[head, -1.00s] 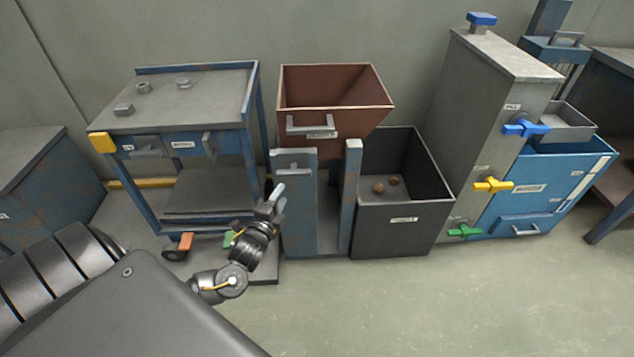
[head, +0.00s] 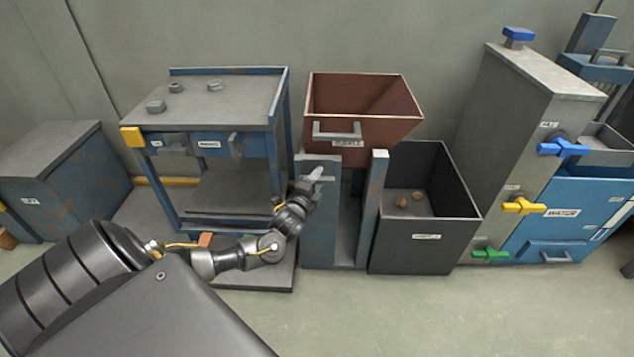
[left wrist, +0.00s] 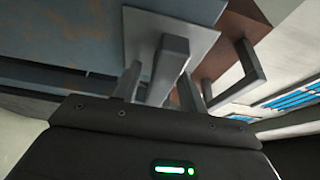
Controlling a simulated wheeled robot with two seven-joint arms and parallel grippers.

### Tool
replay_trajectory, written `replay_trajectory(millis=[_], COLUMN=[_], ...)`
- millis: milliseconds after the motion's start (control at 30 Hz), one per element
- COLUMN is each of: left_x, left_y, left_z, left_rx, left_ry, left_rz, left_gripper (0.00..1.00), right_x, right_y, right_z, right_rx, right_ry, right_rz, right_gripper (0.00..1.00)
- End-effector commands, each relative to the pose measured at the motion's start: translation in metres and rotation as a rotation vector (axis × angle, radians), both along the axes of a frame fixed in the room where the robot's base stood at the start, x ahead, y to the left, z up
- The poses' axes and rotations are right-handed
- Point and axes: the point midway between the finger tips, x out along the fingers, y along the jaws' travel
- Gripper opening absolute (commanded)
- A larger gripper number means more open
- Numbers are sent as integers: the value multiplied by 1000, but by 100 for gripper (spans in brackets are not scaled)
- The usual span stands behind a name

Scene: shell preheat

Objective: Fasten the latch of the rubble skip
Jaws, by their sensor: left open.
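The rubble skip (head: 330,95) is a brown tipping hopper with a grey handle bar on its front, held between blue posts. Its latch (left wrist: 168,68) is a grey lever on a pale plate on the left post; in the head view my gripper largely covers it. My left gripper (head: 314,178) is open at that post. In the left wrist view the lever stands between its two fingers (left wrist: 168,88), and I cannot tell whether they touch it. My right gripper is not in view.
A dark open bin (head: 425,245) with a few lumps stands right of the skip stand. A blue cart (head: 210,100) stands left. A grey cabinet (head: 520,120) with blue, yellow and green valve handles is at right. The front floor is clear.

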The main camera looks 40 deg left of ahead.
Motion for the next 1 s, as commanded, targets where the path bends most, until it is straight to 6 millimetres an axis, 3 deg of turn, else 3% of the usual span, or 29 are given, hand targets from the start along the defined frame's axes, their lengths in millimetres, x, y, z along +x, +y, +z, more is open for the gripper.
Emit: replay_trajectory(millis=[267, 600, 1000], left_x=[1, 1, 1], left_y=[0, 0, 0], left_z=[0, 0, -2], left_rx=[0, 0, -64], left_ry=[1, 1, -47], left_rz=[0, 0, 1], left_gripper=[42, 0, 0], right_x=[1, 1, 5], right_y=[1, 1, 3], right_z=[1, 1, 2], right_rx=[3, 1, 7], right_ry=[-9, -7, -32], right_rz=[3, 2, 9], right_gripper=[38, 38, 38])
